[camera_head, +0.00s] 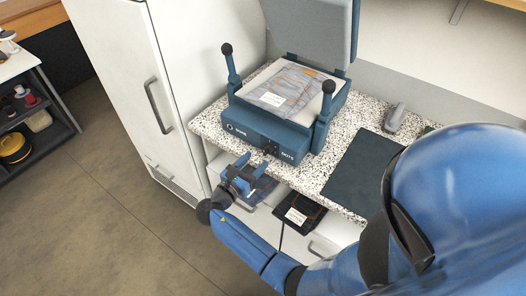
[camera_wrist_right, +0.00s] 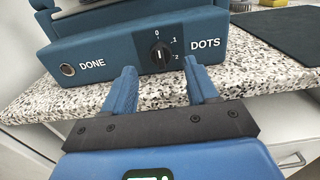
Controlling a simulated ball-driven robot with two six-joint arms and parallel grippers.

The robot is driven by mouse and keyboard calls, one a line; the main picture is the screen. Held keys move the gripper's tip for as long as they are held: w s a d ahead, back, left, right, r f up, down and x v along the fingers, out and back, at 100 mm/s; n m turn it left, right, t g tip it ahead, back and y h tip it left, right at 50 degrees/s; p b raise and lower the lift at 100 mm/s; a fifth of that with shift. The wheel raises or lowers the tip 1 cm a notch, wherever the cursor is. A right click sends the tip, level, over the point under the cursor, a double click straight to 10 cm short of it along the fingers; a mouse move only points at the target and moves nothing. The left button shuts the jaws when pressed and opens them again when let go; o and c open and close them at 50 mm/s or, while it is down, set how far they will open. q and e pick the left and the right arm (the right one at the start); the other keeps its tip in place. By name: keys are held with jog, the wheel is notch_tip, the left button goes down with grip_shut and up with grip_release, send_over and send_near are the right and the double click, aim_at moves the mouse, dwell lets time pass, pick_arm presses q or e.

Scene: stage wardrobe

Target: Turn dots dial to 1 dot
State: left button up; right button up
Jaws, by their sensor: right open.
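The dots dial (camera_wrist_right: 160,53) is a round black knob on the blue front panel of the press (camera_head: 262,132), beside the DOTS label. Marks 0, 1 and 2 run around it from top to lower right. Its white pointer line looks about upright, towards 0. My right gripper (camera_head: 256,167) is open and empty just in front of the panel. In the right wrist view its two blue fingers (camera_wrist_right: 160,74) point at the panel, one to each side below the dial, apart from it. My left gripper is not in view.
A DONE button (camera_wrist_right: 68,70) sits at the panel's left. The press lid (camera_head: 315,28) is raised over a folded garment (camera_head: 285,87). A dark mat (camera_head: 358,165) lies on the speckled counter (camera_head: 342,126).

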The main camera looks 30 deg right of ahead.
aim_at(265, 153)
jog(key=shift+p+x, duration=0.3)
jog(key=shift+x, duration=2.4)
jog(key=c, duration=1)
jog(key=shift+m, duration=0.4)
jog(key=m+b, duration=0.1)
jog(key=m, duration=0.1)
jog(key=m+b, duration=0.1)
jog(key=m, duration=0.2)
jog(key=shift+s+f+b, duration=0.1)
jog(key=shift+f+b, duration=0.1)
jog(key=shift+b, duration=0.1)
jog(key=m+b, duration=0.3)
jog(key=m, duration=0.3)
jog(key=shift+s+d, duration=0.1)
jog(key=shift+b, duration=0.3)
